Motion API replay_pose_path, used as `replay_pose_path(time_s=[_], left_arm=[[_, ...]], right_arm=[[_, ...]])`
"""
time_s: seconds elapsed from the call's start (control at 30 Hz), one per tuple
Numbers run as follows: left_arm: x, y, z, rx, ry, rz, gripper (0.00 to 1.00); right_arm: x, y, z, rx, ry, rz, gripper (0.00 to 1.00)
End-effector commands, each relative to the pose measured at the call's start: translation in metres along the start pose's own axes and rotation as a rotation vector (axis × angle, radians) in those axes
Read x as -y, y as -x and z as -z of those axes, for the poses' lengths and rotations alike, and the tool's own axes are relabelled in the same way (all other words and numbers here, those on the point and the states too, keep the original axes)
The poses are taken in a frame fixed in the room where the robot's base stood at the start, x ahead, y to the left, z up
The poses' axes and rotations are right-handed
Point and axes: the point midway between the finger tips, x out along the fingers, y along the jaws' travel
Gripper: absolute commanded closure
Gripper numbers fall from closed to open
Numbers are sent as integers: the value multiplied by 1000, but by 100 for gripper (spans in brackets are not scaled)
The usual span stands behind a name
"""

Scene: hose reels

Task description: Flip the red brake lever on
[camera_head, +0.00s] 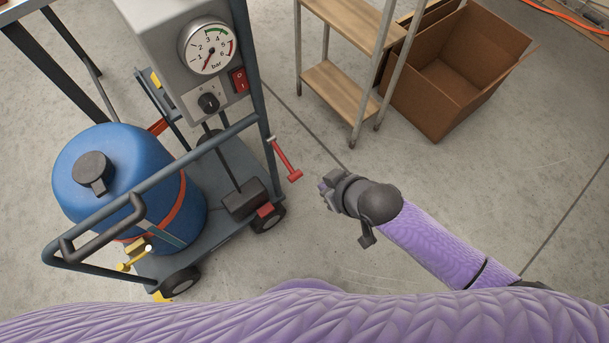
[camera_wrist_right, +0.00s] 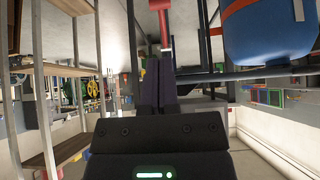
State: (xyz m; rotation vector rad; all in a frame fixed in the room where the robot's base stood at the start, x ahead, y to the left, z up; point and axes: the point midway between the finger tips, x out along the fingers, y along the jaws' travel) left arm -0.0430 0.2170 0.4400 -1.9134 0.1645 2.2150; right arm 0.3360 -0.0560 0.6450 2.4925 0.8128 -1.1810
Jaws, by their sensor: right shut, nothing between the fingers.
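The red brake lever (camera_head: 285,160) is on the right side of the cart's dark frame. It slants outward and down, with a short crosspiece at its free end. My right gripper (camera_head: 325,190) is shut and empty, a little to the right of and below that end in the head view, with a small gap visible. In the right wrist view the lever (camera_wrist_right: 164,28) shows at the top, just beyond the tips of my shut fingers (camera_wrist_right: 158,75). Whether they touch is unclear there. My left gripper is not in view.
The cart (camera_head: 220,165) carries a blue tank (camera_head: 110,155) with an orange strap and a grey box with a gauge (camera_head: 208,47) and red switch (camera_head: 239,80). A wooden shelf (camera_head: 340,90) and cardboard box (camera_head: 450,70) stand behind. Floor right of my arm is clear.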

Motion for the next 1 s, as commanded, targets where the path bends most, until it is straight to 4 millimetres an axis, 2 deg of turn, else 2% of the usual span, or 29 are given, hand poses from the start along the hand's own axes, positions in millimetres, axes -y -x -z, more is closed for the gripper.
replay_pose_path(time_s=[0.13, 0.23, 0.7, 0.83, 1.0], left_arm=[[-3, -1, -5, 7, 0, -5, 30], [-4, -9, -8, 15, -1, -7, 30], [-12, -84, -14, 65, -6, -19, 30], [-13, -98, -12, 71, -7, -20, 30], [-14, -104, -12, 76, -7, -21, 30]], right_arm=[[0, -1, 0, 0, -1, -1, 100], [0, -12, -2, 0, -2, 0, 100], [0, -115, -7, 3, -4, 2, 100], [0, -133, -5, 3, -3, 1, 100], [0, -141, -2, 1, -2, -1, 100]])
